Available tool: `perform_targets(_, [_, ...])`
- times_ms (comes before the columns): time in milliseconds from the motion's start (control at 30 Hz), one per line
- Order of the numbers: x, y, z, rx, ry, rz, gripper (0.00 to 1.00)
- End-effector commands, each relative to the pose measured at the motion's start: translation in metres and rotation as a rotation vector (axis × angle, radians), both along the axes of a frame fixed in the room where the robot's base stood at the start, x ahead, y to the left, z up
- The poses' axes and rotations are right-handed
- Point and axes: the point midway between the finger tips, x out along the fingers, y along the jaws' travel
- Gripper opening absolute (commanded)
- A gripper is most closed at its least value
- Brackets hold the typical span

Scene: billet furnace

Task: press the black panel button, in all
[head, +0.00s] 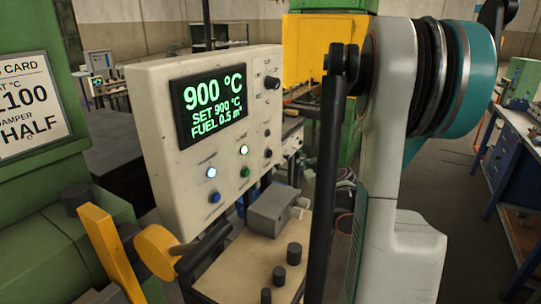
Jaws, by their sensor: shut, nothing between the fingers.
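The cream control panel (155,120) stands left of centre, facing me at a slant. Its screen (212,103) reads 900 °C, SET 900 °C and a fuel figure of 0.5. The black button (267,153) is at the panel's lower right, below a small dark lamp (267,133). To its left are a green button (246,171) under a lit green lamp (244,150), and a blue button (214,197) under a lit pale-blue lamp (211,172). A black knob (271,83) is higher up. My gripper cannot be made out; my white and teal arm fills the right.
A dark upright bar (328,170) stands between the panel and my arm. Below the panel is a tan bench (235,268) with a grey box (275,210) and black pegs (293,254). A yellow lever (107,245) and yellow disc (155,252) are at lower left.

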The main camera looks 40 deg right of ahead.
Motion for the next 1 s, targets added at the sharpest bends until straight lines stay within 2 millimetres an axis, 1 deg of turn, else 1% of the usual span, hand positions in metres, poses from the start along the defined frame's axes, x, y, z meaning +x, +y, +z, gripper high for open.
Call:
perform_targets(167, [0.01,0.003,0.0,0.0,0.001,0.002,0.0])
perform_targets(500, [0.053,0.016,0.0,-0.001,0.001,0.004,0.0])
perform_targets(700, [0.073,0.021,-0.001,0.0,0.001,0.002,0.0])
perform_targets(833, [0.081,0.024,0.0,0.0,0.0,0.001,0.0])
perform_targets(1000, [0.084,0.024,0.0,0.0,0.0,0.0,0.0])
